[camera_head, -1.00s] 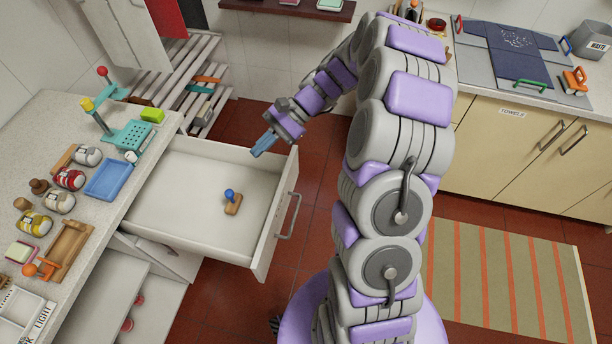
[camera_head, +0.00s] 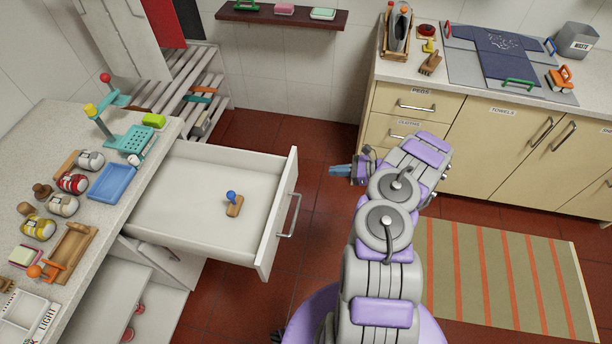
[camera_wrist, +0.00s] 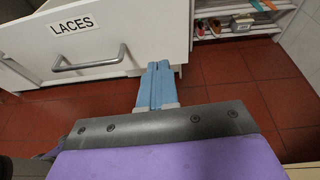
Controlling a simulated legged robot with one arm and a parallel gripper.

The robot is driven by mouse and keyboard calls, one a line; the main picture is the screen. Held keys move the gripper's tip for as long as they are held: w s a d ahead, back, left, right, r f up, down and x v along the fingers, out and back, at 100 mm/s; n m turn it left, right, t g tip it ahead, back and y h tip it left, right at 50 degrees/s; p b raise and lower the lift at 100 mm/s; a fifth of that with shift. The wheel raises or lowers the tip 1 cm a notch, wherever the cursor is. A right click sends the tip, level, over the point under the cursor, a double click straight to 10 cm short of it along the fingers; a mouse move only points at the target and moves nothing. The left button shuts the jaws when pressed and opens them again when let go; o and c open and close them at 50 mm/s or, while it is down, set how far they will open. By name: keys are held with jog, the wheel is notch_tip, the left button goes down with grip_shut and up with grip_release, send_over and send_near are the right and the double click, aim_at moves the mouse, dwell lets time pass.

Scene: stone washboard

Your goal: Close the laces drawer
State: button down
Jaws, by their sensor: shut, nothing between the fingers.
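The laces drawer (camera_head: 205,190) is white and pulled far out from the left counter in the head view. A small wooden brush with a blue knob (camera_head: 234,203) lies inside it. Its front panel faces right and carries a metal bar handle (camera_head: 290,215). In the wrist view the LACES label and the handle (camera_wrist: 91,62) show on the drawer front (camera_wrist: 120,35). My gripper (camera_head: 335,171), with blue fingers, is shut and empty, to the right of the drawer front. In the wrist view the fingers (camera_wrist: 156,80) point toward the front's edge, right of the handle; contact cannot be told.
The left counter (camera_head: 150,180) holds shoes, brushes and a blue tray (camera_head: 111,182). A slatted rack (camera_head: 195,95) stands behind the drawer.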

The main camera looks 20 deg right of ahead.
jog(key=f, duration=0.2)
jog(key=b, duration=0.3)
send_near(294, 173)
jog(key=shift+m+h, duration=0.3)
jog(key=x, duration=0.6)
jog(key=shift+d+f, duration=0.15)
jog(key=shift+f, duration=0.15)
jog(key=shift+w+a, duration=0.25)
jog(key=shift+a, duration=0.05)
